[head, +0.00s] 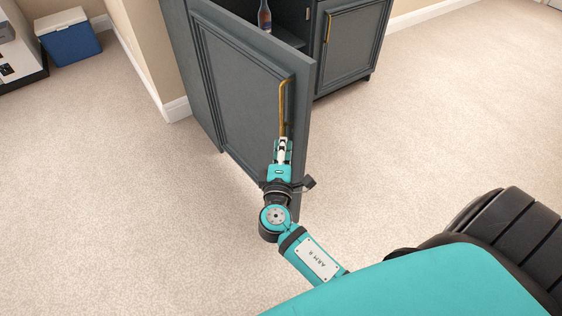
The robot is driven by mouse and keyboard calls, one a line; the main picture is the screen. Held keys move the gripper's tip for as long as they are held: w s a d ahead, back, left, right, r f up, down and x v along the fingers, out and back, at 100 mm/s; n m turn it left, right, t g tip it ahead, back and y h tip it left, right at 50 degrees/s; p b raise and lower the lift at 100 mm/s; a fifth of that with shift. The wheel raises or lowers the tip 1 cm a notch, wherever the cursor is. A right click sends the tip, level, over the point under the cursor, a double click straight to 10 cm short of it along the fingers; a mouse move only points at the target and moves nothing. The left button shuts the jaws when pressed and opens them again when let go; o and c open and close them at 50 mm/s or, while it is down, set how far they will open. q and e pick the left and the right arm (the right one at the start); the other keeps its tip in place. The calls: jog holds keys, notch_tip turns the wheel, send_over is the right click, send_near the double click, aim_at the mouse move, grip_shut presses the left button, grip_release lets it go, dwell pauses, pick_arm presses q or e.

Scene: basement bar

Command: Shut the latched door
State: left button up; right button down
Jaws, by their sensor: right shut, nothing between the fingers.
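The dark grey cabinet door (235,85) stands open, swung out toward me from the cabinet. It has a long brass handle (282,105) near its free edge. My right gripper (283,146) is shut with nothing in it, at the lower end of the handle, in front of the door's face. Whether it touches the handle or the door I cannot tell. No latch can be made out. My left gripper is not in view.
A bottle (264,16) stands inside the open cabinet. A second cabinet door (350,48) to the right is closed. A blue cooler (69,38) sits by the wall at upper left. The carpet (120,220) is clear on both sides.

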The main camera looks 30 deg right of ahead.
aim_at(296, 125)
jog(key=d, duration=0.2)
jog(key=w+d, duration=0.1)
jog(key=d, duration=0.1)
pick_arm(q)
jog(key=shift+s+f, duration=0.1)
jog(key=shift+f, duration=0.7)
pick_arm(e)
jog(key=shift+d, duration=0.1)
